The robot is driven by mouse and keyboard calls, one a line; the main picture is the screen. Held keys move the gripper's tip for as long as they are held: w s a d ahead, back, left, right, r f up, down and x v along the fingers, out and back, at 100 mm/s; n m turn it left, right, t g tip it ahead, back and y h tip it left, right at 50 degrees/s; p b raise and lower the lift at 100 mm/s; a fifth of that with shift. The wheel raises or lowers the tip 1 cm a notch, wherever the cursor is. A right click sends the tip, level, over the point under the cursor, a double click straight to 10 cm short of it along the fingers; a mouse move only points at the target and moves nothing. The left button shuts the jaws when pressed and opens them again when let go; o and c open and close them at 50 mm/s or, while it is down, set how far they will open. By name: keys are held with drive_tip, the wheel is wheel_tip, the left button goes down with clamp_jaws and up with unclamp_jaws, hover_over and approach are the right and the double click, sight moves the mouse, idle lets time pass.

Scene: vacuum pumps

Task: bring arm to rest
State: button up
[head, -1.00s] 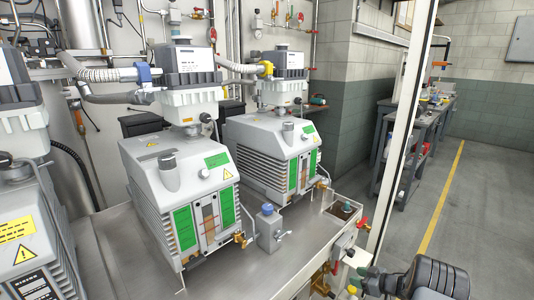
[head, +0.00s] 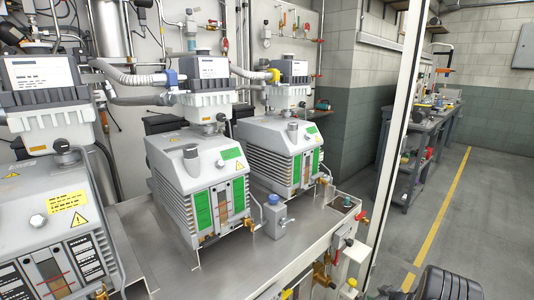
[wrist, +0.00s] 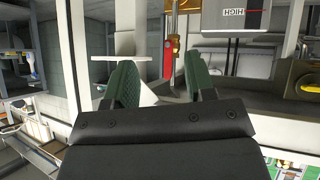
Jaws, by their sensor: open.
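My gripper shows in the wrist view (wrist: 160,82), with two green pads held apart and nothing between them. In the head view a dark part of my arm (head: 448,284) shows at the bottom right edge, and the fingertips are out of frame there. The arm is in front of the pump bench, toward the floor side. In the wrist view a red-handled brass valve (wrist: 169,58) and a grey panel marked HIGH (wrist: 233,14) lie beyond the fingers, apart from them.
Several grey vacuum pumps (head: 205,187) stand on a metal bench (head: 225,262). A white post (head: 398,120) rises at the bench's right end. Valves and brass fittings (head: 322,272) stick out from its front edge. Open floor with a yellow line (head: 440,215) lies to the right.

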drive_tip(key=s+a+r+m+g+h+p, duration=0.1)
drive_tip(key=s+r+m+g+h+p, duration=0.3)
drive_tip(key=r, duration=0.5)
drive_tip(key=s+r+m+g+h+p, duration=0.2)
drive_tip(key=s+r+h, duration=0.1)
drive_tip(key=s+r, duration=0.5)
drive_tip(key=s+a+r+y+p, duration=0.1)
drive_tip(key=s+a+r+p, duration=0.3)
drive_tip(key=a+r, duration=0.4)
drive_tip(key=s+a+r+y+p, duration=0.1)
drive_tip(key=s+a+r+p, duration=0.3)
drive_tip(key=r, duration=0.9)
drive_tip(key=s+a+r+y+p, duration=0.1)
drive_tip(key=s+a+r+p, duration=0.3)
drive_tip(key=s+a+r, duration=0.3)
drive_tip(key=a+r, duration=0.4)
drive_tip(key=a, duration=0.1)
drive_tip(key=shift+s+a+r+y, duration=0.25)
drive_tip(key=shift+s+a+y, duration=0.05)
drive_tip(key=shift+a+y, duration=0.1)
